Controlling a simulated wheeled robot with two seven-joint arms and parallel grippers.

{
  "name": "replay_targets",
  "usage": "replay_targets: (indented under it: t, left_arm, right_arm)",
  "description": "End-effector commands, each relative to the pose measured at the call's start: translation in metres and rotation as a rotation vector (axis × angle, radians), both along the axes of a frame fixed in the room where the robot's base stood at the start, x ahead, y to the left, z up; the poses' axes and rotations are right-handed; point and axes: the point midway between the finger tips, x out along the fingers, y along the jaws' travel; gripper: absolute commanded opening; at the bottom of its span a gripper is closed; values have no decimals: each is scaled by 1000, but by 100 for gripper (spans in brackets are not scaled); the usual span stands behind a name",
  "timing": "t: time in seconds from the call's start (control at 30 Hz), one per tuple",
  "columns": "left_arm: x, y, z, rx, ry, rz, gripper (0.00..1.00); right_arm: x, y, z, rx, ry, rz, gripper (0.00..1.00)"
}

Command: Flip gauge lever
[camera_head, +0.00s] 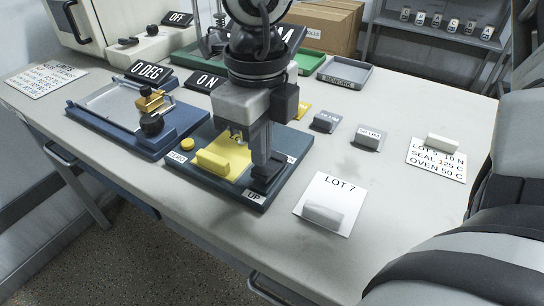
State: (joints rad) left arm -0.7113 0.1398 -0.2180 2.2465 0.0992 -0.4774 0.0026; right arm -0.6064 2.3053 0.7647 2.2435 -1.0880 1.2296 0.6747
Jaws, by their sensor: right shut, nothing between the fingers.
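The gauge stand is a dark blue base (240,189) in the middle of the table, with a yellow plate and a yellow block (213,164) on it. A ZERO label and a round yellow button (187,144) are at its left, and an UP label (256,195) is at its front edge. My right gripper (263,158) comes down from the top over the base's right side, shut and empty. Its tips are close to a dark part (268,171) behind the UP label. I cannot tell if they touch or how the lever lies. The gripper hides part of the gauge. My left gripper is not in view.
A blue fixture (110,131) stands to the left by a 0 DEG sign (149,71). A LOT 7 card (338,193) with a pale block lies to the right. Small grey blocks stand behind it.

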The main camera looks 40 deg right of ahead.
Motion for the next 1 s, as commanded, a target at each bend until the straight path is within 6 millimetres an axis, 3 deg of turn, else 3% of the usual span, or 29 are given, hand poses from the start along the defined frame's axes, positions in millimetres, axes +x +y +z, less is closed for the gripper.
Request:
replay_targets:
  t: [1.0]
  left_arm:
    - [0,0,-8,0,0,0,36]
  right_arm:
    - [0,0,-7,0,-1,0,0]
